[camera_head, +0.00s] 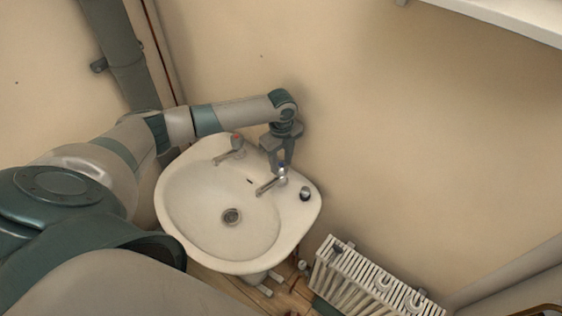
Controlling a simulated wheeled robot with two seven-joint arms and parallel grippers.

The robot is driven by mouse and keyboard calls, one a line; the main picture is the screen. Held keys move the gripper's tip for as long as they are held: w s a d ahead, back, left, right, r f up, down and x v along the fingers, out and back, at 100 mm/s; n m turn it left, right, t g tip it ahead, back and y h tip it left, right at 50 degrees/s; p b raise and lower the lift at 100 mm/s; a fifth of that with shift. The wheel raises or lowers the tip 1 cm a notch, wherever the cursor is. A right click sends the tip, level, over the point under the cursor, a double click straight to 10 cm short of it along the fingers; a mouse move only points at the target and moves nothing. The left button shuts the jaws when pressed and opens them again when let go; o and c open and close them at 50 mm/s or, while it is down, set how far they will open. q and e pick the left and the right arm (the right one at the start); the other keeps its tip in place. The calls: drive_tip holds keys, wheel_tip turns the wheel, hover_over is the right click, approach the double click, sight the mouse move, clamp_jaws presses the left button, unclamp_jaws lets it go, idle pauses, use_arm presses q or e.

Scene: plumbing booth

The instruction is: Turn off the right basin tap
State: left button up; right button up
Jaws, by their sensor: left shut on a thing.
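A white basin (190,205) hangs on the beige wall, with a dark drain (231,217) in its bowl. The left tap (234,148) has a red mark on its top. The right tap (270,186) has a blue mark on its top, and its spout points down and left over the bowl. My left gripper (281,168) reaches down from above and is shut on the top of the right tap; its fingers partly hide the tap's head. I cannot tell from this view whether water runs. My right gripper is not in view.
A small dark round item (305,194) sits on the basin's right rim. A white radiator (365,285) stands at the lower right. A grey vertical pipe (122,50) runs down the wall at the upper left, and a white shelf (500,18) juts out at the upper right.

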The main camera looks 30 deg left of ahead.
sight(281, 165)
use_arm(q)
drive_tip(key=o, duration=1.1)
drive_tip(key=shift+c, duration=0.2)
drive_tip(key=shift+r, duration=0.1)
drive_tip(key=shift+r+b, duration=0.3)
drive_tip(key=shift+r, duration=0.2)
wheel_tip(281, 165, up, 16)
drive_tip(key=b, duration=0.5)
drive_tip(key=shift+r, duration=0.15)
